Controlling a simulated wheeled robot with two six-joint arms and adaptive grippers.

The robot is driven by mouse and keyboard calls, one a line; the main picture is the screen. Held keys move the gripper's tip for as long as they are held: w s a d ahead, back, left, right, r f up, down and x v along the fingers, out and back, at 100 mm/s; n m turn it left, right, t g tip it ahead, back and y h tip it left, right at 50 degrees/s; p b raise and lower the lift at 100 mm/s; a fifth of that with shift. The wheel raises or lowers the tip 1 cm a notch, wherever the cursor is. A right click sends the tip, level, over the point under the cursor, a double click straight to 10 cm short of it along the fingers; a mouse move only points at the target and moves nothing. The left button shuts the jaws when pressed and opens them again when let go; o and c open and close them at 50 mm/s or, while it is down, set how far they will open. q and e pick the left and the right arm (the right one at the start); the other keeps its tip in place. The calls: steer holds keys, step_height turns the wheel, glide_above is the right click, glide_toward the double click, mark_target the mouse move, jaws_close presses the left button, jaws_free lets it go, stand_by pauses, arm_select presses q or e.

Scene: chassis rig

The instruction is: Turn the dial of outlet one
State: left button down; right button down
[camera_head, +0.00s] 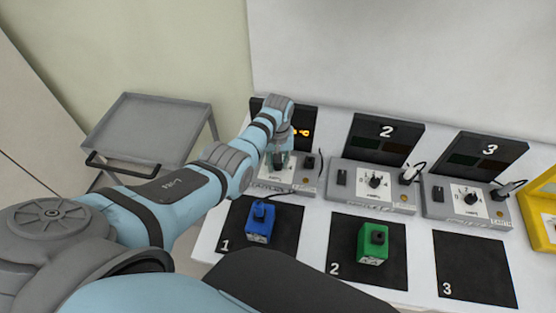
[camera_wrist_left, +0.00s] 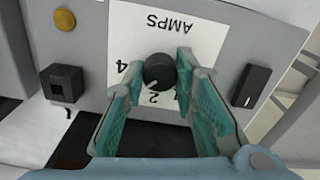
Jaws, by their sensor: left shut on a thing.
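Outlet one's grey box (camera_head: 302,184) stands at the back left of the white table, its display (camera_head: 303,133) lit orange behind it. My left gripper (camera_head: 278,160) is over this box and hides its dial in the head view. In the left wrist view, the black dial (camera_wrist_left: 158,72) sits on a white AMPS plate (camera_wrist_left: 190,28), with its white mark near the 2. The teal fingers of the left gripper (camera_wrist_left: 160,76) are shut on the dial, one on each side. My right gripper is not in view.
Outlet two (camera_head: 374,184) and outlet three (camera_head: 469,199) stand to the right with dark displays. A blue block (camera_head: 259,222) and a green block (camera_head: 372,243) are on mats one and two; mat three (camera_head: 474,270) is bare. A grey cart (camera_head: 150,125) stands left.

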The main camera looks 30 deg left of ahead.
arm_select(q)
steer(key=shift+n, duration=0.4)
steer(key=c, duration=1.3)
jaws_free()
steer(key=shift+r, duration=0.1)
step_height(320, 180, up, 12)
